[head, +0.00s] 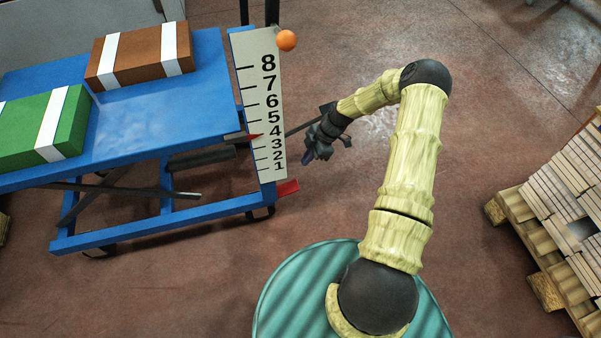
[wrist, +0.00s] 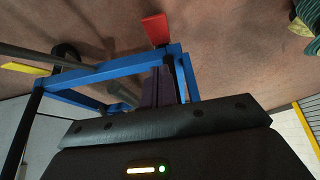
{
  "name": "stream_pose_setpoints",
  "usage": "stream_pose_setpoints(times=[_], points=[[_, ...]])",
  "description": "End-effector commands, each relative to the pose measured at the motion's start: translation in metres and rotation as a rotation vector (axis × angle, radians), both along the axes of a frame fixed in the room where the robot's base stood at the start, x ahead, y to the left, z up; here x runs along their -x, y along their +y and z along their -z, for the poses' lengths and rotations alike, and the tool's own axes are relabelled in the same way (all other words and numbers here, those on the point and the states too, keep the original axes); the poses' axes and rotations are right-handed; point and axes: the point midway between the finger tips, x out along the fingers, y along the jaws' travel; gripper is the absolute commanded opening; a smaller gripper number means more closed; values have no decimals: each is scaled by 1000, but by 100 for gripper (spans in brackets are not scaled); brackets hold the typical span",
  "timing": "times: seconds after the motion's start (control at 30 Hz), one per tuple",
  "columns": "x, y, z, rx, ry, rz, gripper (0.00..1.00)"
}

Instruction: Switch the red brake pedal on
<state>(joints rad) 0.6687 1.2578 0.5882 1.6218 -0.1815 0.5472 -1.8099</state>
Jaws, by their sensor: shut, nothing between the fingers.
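The red brake pedal (head: 287,188) sticks out from the right end of the blue lift table's base, just below the numbered scale. In the wrist view the pedal (wrist: 156,30) shows at the top middle, beyond the blue frame and tilted. My gripper (head: 306,158) hangs a little above and to the right of the pedal in the head view, apart from it. Its purple fingers (wrist: 163,85) are shut with nothing between them. I cannot tell from its tilt whether the pedal is on or off.
The blue lift table (head: 150,139) carries a brown box (head: 140,57) and a green box (head: 70,120), both with white bands. Its scale (head: 262,105) has a red pointer near 4. An orange ball (head: 286,40) tops a lever. A pallet (head: 545,290) stands right; floor between is clear.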

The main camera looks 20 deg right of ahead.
Motion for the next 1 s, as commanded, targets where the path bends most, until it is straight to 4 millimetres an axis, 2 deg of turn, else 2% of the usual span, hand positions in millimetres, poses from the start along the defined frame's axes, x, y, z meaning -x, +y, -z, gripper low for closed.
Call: stream_pose_setpoints(times=[0.17, 0.63, 0.8, 1.0], points=[[0, 10, 21, 0, 2, -1, 0], [0, 49, 94, 1, 1, 0, 0], [0, 39, 117, 1, 1, 0, 0], [0, 36, 124, 1, 1, 2, 0]])
